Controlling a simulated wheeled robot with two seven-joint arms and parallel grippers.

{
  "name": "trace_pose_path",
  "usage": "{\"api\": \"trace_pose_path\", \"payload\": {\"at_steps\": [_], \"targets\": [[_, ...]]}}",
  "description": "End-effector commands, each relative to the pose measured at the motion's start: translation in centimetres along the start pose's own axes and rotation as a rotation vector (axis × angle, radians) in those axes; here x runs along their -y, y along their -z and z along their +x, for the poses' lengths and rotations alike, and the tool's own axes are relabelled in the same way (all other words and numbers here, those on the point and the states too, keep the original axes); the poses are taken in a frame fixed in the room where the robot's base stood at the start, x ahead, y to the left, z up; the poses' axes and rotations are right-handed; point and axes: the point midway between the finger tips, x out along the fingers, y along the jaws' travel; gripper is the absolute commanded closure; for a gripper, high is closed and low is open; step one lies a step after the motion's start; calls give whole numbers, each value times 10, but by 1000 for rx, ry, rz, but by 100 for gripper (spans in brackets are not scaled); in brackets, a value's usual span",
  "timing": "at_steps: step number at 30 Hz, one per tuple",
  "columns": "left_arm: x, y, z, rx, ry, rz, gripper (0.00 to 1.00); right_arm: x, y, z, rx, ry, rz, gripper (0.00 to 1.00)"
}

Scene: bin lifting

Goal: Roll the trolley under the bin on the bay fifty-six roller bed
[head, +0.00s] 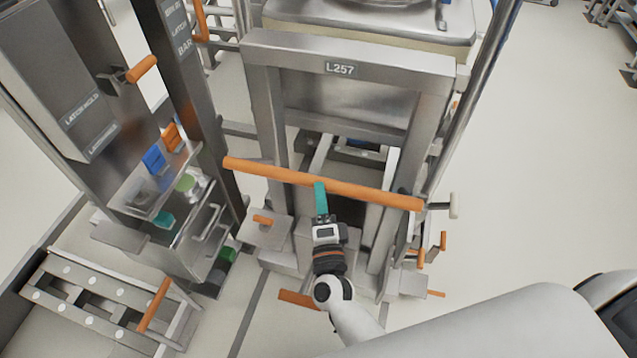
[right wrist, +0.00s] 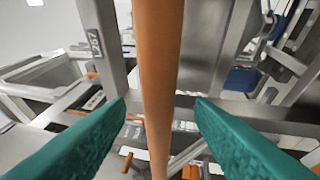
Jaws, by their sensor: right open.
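A long orange bar (head: 370,190) runs across the front of a grey metal frame labelled L257 (head: 340,69); which part is the trolley I cannot tell for sure. My right gripper (head: 320,187) is at the middle of this bar. In the right wrist view its teal fingers are open, one on each side of the orange bar (right wrist: 158,60), with gaps showing; contact is not visible. A steel box-like body (head: 345,105) shows behind the frame; I cannot tell whether it is the bin. No bay fifty-six sign is readable. My left gripper is out of view.
A metal cabinet (head: 55,75) with an orange handle (head: 141,69) and a shelf of small items stands at left. A low metal rack (head: 60,272) with white discs lies at lower left. Small orange handles project near the frame's foot. Open floor (head: 540,180) lies at right.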

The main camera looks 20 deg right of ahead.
Motion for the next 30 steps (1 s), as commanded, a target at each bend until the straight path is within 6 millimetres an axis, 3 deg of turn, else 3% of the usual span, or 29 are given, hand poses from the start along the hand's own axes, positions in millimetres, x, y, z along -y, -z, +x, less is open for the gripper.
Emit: {"api": "trace_pose_path", "payload": {"at_steps": [3,10,30], "targets": [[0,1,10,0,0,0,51,4,0,-26,0,3,0,51],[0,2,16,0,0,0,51,2,0,-55,0,0,0,51],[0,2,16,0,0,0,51,0,0,-59,-5,0,-4,51]]}}
